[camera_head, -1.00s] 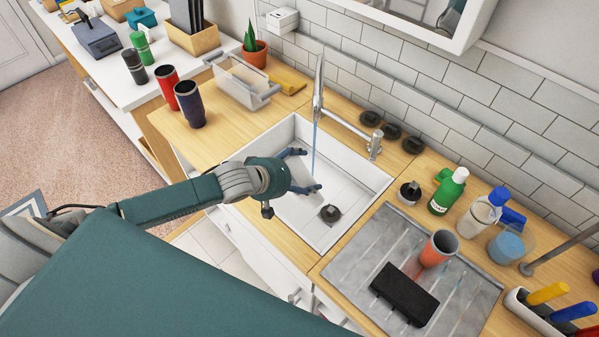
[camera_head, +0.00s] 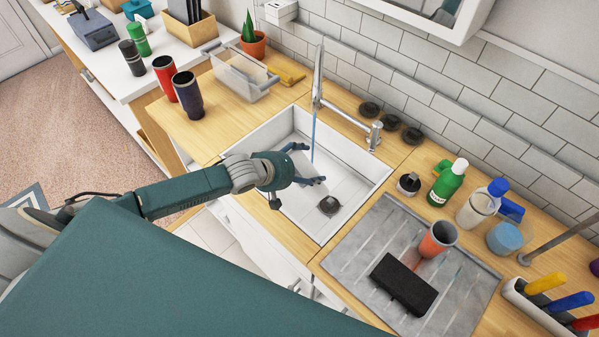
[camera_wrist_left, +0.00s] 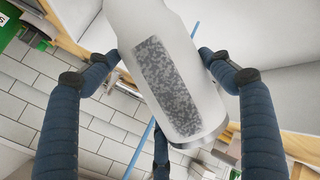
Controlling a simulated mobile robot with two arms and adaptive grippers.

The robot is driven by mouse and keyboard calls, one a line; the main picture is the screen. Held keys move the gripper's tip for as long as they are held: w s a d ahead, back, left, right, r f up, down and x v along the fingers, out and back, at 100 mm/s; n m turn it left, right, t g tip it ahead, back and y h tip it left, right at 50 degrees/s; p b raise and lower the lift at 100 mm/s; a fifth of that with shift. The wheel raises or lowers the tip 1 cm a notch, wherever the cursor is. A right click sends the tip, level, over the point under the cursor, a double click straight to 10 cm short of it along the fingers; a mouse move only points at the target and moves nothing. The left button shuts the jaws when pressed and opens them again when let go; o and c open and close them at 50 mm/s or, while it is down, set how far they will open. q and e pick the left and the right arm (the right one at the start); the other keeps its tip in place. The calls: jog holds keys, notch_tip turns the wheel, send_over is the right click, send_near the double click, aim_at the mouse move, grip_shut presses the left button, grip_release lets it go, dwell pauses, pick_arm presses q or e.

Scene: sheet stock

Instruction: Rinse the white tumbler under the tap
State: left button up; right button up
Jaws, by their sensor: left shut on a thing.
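The white tumbler (camera_wrist_left: 172,80) has a grey speckled panel and a dark band near one end. In the left wrist view it sits tilted between the fingers of my left gripper (camera_wrist_left: 160,95), which is shut on it. In the head view my left gripper (camera_head: 306,164) is over the sink (camera_head: 262,135), and the white tumbler is hard to make out against the white basin. The tap (camera_head: 318,75) runs a thin blue stream (camera_head: 313,135) down beside the fingers. In the wrist view the stream (camera_wrist_left: 140,150) passes behind the tumbler; contact is unclear. My right gripper is out of view.
A drainboard (camera_head: 365,245) right of the sink holds an orange cup (camera_head: 436,240) and a black block (camera_head: 403,284). Bottles, including a green one (camera_head: 448,184), stand behind it. Red (camera_head: 165,78) and navy (camera_head: 187,95) tumblers stand left. A drain (camera_head: 329,205) lies in the basin.

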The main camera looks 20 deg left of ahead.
pick_arm(q)
jog(key=w, duration=0.1)
jog(key=w+d, duration=0.1)
jog(key=w, duration=0.1)
jog(key=shift+b, duration=0.35)
jog(key=w+d+b, duration=0.3)
jog(key=w, duration=0.5)
jog(key=shift+r, duration=0.1)
jog(key=shift+s, duration=0.1)
dwell(0.4)
jog(key=shift+a, duration=0.1)
dwell(0.9)
